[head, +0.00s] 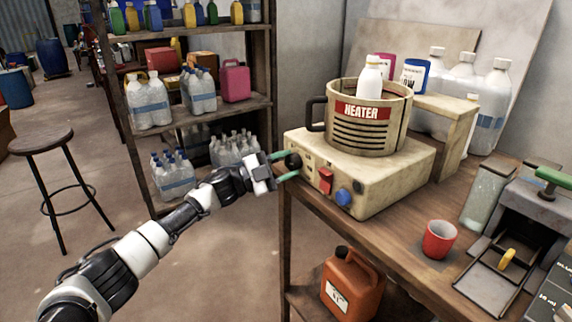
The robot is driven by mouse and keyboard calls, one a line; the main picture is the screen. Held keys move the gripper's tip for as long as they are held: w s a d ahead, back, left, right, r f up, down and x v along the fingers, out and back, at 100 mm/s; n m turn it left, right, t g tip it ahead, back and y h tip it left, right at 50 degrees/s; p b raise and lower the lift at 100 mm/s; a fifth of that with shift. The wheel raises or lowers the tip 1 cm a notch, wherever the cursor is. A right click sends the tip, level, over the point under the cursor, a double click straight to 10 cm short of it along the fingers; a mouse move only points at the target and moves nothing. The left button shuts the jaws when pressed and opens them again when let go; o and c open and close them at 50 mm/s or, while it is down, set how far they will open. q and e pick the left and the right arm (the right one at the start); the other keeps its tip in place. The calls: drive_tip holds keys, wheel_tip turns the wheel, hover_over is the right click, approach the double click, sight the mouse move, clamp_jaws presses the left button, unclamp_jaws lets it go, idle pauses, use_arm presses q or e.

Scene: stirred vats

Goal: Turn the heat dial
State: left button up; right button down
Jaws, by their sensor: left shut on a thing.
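The heater (376,128) is a cream pot with a red "HEATER" label, standing on a cream base box (393,186) on the wooden bench. On the base's front face are a black dial (293,161) at the left, a red switch (325,181) and a blue knob (344,196). My left gripper (283,166) comes in from the left, its green-tipped fingers shut on the black dial, which they partly hide. A white bottle (370,77) stands in the pot. My right gripper is not in view.
A red cup (439,239) stands on the bench (393,247) in front of the heater. White bottles (495,100) stand behind it. An orange jerrycan (352,284) is under the bench. A shelf (192,33) with bottles and a stool (41,140) are at the left.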

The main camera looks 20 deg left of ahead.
use_arm(q)
drive_tip(key=m+g, duration=0.1)
drive_tip(key=m, duration=0.2)
drive_tip(key=shift+g, duration=0.3)
drive_tip(key=shift+r+m+p, duration=0.1)
drive_tip(key=shift+m+p, duration=0.2)
drive_tip(key=shift+m, duration=0.4)
drive_tip(key=m+y, duration=0.1)
drive_tip(key=m, duration=0.1)
drive_tip(key=shift+m+g+p, duration=0.3)
drive_tip(key=shift+g+p, duration=0.05)
drive_tip(key=shift+g, duration=0.05)
drive_tip(key=m+y+p, duration=0.1)
drive_tip(key=m+y, duration=0.1)
drive_tip(key=m, duration=0.2)
drive_tip(key=shift+r+g+p, duration=0.1)
drive_tip(key=shift+g+p, duration=0.25)
drive_tip(key=shift+g, duration=0.05)
drive_tip(key=shift+m+y+p, duration=0.4)
drive_tip(key=shift+m, duration=0.6)
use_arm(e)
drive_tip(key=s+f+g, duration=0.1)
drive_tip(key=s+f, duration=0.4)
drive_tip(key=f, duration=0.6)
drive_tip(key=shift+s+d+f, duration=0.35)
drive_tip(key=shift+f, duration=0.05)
use_arm(q)
drive_tip(key=o, duration=0.9)
drive_tip(key=shift+o, duration=0.2)
drive_tip(key=shift+a, duration=0.15)
